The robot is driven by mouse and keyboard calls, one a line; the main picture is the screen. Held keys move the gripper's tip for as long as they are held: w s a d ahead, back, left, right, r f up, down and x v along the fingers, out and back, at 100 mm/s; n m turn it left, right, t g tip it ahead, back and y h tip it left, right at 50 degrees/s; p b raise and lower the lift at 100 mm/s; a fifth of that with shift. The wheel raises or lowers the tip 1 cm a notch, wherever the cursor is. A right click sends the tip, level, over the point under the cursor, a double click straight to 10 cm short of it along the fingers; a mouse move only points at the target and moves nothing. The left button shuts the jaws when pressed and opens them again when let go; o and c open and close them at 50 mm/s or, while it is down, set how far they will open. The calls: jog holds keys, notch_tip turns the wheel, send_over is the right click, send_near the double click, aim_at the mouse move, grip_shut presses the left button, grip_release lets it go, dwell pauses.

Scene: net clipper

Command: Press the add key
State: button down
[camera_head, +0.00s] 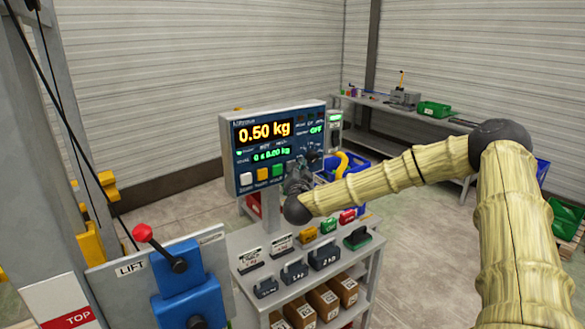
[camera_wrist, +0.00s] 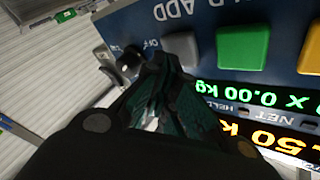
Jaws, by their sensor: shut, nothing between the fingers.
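The weighing indicator (camera_head: 235,150) faces me in the head view, with orange 0.50 kg and a green line below. Its white (camera_head: 245,179), yellow (camera_head: 263,174) and green (camera_head: 277,170) keys show along the bottom. In the wrist view the panel is upside down. The grey key (camera_wrist: 181,46) by the word ADD sits beside the green key (camera_wrist: 242,46), which is by a label ending in LD. My gripper (camera_wrist: 168,68) is shut and empty, its tips just beside the grey key. I cannot tell whether they touch the panel. In the head view my gripper hides the grey key.
A black knob (camera_wrist: 130,57) marked OFF is close to my fingertips. Below the indicator, a shelf (camera_head: 240,262) carries dark weights (camera_head: 294,271) and cardboard boxes (camera_head: 325,302). A blue lift lever unit (camera_head: 180,270) stands at the left. A workbench (camera_head: 385,104) is behind.

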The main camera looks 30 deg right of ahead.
jog(key=shift+w, duration=0.35)
dwell(0.7)
jog(key=shift+s, duration=0.8)
jog(key=shift+s, duration=0.1)
jog(key=shift+s+d+p, duration=0.15)
jog(key=shift+s+p, duration=0.15)
jog(key=shift+s, duration=0.9)
jog(key=shift+s+d+p, duration=0.1)
jog(key=shift+s+p, duration=0.15)
jog(key=shift+s, duration=0.95)
